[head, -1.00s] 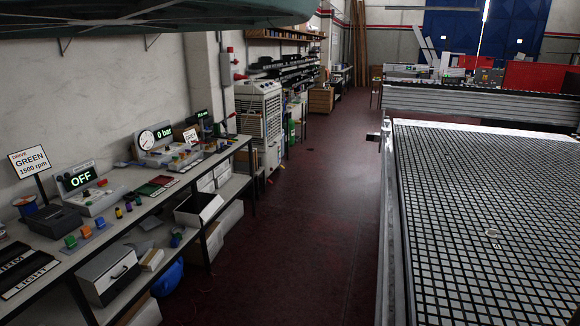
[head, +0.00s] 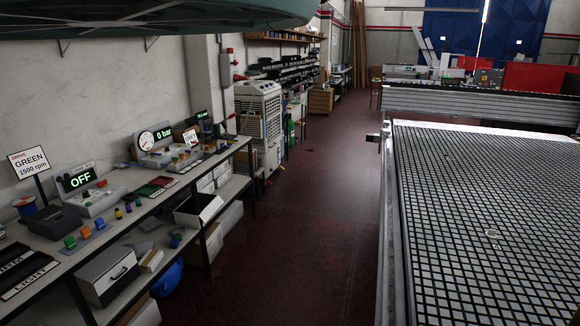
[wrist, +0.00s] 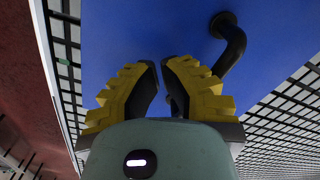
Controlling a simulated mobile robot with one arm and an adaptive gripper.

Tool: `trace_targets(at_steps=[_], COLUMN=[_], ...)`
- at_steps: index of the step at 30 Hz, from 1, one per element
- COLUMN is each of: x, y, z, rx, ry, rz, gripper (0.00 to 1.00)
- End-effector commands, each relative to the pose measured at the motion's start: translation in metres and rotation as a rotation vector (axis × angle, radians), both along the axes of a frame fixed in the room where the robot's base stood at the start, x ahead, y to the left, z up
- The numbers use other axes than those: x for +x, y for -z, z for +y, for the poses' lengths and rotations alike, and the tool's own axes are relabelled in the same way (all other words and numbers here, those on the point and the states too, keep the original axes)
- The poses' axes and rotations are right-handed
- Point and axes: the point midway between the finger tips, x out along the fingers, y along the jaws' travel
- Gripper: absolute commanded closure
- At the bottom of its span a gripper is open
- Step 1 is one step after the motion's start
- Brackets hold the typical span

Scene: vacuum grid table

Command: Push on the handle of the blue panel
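The blue panel (wrist: 120,30) fills the middle of the wrist view, with black-and-white grid surfaces on both sides. Its black handle (wrist: 234,48) is a bent bar on a round base at the upper right. The bar runs down and left behind the right finger. A dark piece between the fingers may be more of it. My gripper (wrist: 160,65) has yellow fingers with black inner pads. The tips are apart with a narrow gap of blue between them, and nothing is visibly clamped. Contact with the handle cannot be told. Gripper, panel and handle are not seen in the head view.
The grid table (head: 398,260) fills the right of the head view. A workbench (head: 60,252) with devices and coloured parts runs along the left wall. The dark red floor (head: 310,220) between them is clear. Large blue doors (head: 460,40) stand at the far end.

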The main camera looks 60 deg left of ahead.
Motion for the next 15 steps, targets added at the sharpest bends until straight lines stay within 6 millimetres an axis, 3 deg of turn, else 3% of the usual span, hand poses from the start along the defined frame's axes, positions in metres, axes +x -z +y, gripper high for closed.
trace_targets(at_steps=[15], x=[0.014], y=[0.000], z=[0.010], rx=[-0.001], ry=[-0.008], rz=[-0.005], gripper=[1.00])
